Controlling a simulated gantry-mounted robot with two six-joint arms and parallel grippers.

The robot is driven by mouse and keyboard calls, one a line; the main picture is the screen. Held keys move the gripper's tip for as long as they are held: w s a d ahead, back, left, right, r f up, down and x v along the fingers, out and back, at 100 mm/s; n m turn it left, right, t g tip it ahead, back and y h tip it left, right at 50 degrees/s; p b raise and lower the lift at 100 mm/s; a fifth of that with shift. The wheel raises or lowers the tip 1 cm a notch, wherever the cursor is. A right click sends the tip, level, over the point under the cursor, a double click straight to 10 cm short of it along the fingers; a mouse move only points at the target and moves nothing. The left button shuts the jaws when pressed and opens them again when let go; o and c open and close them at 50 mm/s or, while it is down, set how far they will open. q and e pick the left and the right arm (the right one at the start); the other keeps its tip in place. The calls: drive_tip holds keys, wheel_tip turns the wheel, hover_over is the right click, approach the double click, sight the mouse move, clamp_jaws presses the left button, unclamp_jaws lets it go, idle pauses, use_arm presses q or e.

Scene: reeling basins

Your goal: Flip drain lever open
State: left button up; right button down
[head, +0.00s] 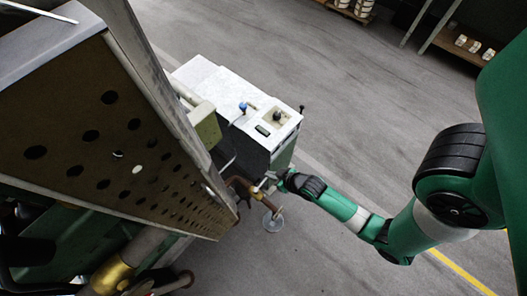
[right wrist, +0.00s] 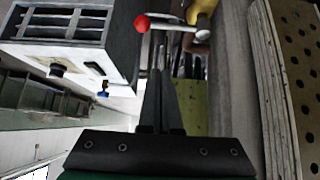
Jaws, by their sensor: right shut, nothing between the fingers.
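The drain lever shows in the right wrist view as a metal rod (right wrist: 170,27) with a red ball knob (right wrist: 142,23) at its left end. Its right end meets a yellow valve body (right wrist: 203,10). My right gripper (right wrist: 160,75) is shut and empty, its fingertips just below the rod in that picture; I cannot tell whether they touch it. In the head view my right gripper (head: 270,178) is beside the brown drain pipe (head: 241,187) under the basin, and the lever is too small to make out. My left gripper is not in view.
The perforated basin panel (head: 60,140) fills the left of the head view. A white-topped control cabinet (head: 225,88) with knobs stands just behind the pipe, close to my right gripper. A round disc (head: 273,221) is below the pipe. Open floor (head: 380,120) lies to the right.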

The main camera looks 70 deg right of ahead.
sight(263, 182)
drive_tip(key=w+f+b, duration=0.1)
drive_tip(key=f, duration=0.1)
drive_tip(key=f+b, duration=0.2)
drive_tip(key=f, duration=0.1)
drive_tip(key=w+d+f+b, duration=0.1)
drive_tip(key=f+b, duration=0.1)
drive_tip(key=f, duration=0.1)
drive_tip(key=shift+w+d, duration=0.1)
drive_tip(key=shift+w, duration=0.2)
drive_tip(key=shift+d, duration=0.2)
